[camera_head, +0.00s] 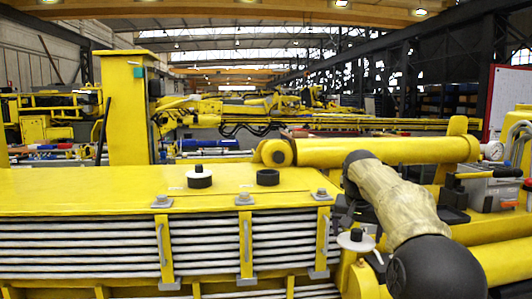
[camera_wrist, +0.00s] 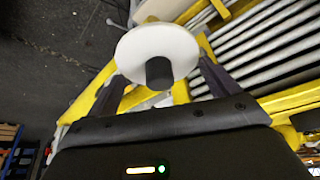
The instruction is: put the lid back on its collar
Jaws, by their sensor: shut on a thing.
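The lid, a white disc with a black knob, hangs in my gripper (camera_wrist: 160,78); its white face (camera_wrist: 150,45) and knob (camera_wrist: 159,73) fill the space between the dark fingers in the wrist view. In the head view the lid (camera_head: 357,243) is in front of the yellow housing's right end, below its top, with my gripper (camera_head: 347,213) beside it. An uncovered black collar (camera_head: 268,177) stands on the yellow top, to the left of and beyond my gripper. Exactly where the fingertips touch the lid is hard to see.
Another black collar (camera_head: 199,182) with a white lid stands left of the open one. Bolted brackets (camera_head: 244,198) line the housing's front edge. A yellow cylinder (camera_head: 400,150) lies behind my arm. The top around the open collar is clear.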

